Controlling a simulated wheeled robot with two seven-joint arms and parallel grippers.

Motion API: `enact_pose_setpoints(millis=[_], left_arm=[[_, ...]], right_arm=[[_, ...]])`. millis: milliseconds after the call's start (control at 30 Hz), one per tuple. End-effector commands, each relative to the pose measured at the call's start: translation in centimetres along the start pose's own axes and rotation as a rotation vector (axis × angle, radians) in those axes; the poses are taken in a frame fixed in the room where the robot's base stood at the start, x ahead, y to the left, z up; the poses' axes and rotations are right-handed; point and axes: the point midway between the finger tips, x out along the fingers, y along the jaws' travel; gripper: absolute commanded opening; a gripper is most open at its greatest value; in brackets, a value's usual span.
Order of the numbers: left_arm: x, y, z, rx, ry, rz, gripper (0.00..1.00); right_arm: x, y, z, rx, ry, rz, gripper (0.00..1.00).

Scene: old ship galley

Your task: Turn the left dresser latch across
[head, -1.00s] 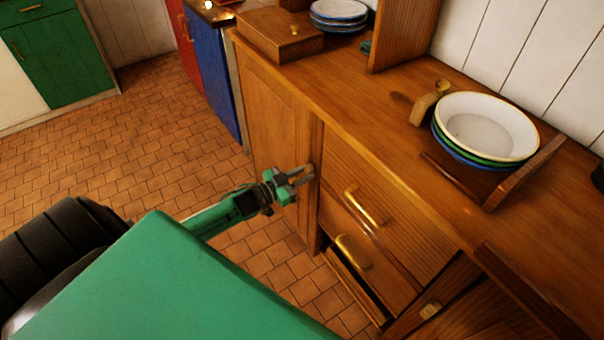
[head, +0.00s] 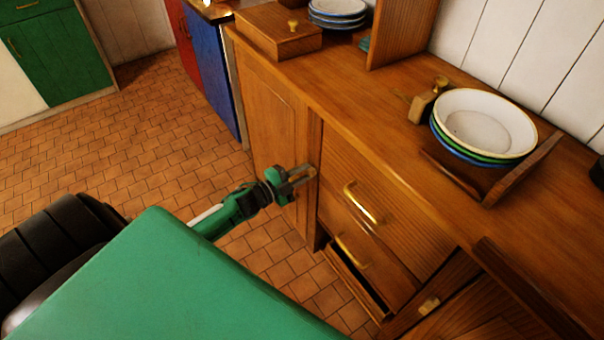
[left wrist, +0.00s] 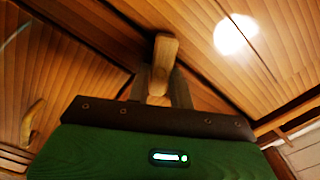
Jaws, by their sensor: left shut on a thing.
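The left dresser latch (left wrist: 165,58) is a small pale wooden turn-piece on the post beside the left cupboard door (head: 272,120). In the left wrist view its long part points up the picture, tilted slightly, above the gripper's dark palm. My left gripper (head: 303,175) is at the latch, its fingers shut on it; they hide most of it in the head view. The left door looks closed. My right gripper is in neither view.
Brass drawer handles (head: 362,203) stick out just right of the gripper; the lower drawer (head: 352,275) stands a little open. Another latch (head: 429,305) is at the lower right. Stacked bowls (head: 485,125) and a wooden box (head: 278,33) stand on the dresser top (head: 390,150). The tiled floor is clear.

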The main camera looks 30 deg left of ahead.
Motion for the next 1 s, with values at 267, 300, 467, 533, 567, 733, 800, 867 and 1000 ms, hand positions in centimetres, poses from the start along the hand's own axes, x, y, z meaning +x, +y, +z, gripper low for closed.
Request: enact_pose_setpoints(millis=[267,300,467,533,567,733,800,867,1000], left_arm=[[0.0,0.4,0.1,0.243,0.0,0.0,0.0],[0.0,0.4,0.1,0.274,0.0,0.001,0.0],[0.0,0.5,0.1,0.378,0.0,0.001,0.0],[0.0,0.5,0.1,0.414,0.0,0.001,0.0],[0.0,0.5,0.1,0.427,0.0,0.001,0.0],[0.0,0.5,0.1,0.483,0.0,0.001,0.0],[0.0,0.5,0.1,0.497,0.0,0.001,0.0],[0.0,0.5,0.1,0.505,0.0,0.001,0.0],[0.0,0.5,0.1,0.514,0.0,0.001,0.0]], right_arm=[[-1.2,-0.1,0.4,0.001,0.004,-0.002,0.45],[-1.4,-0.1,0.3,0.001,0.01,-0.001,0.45],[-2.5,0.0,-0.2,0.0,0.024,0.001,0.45],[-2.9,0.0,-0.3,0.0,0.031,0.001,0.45],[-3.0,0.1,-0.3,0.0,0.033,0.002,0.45],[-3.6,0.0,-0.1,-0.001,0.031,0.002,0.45],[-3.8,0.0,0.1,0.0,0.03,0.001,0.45],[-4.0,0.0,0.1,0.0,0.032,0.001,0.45],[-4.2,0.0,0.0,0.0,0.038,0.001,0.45]])
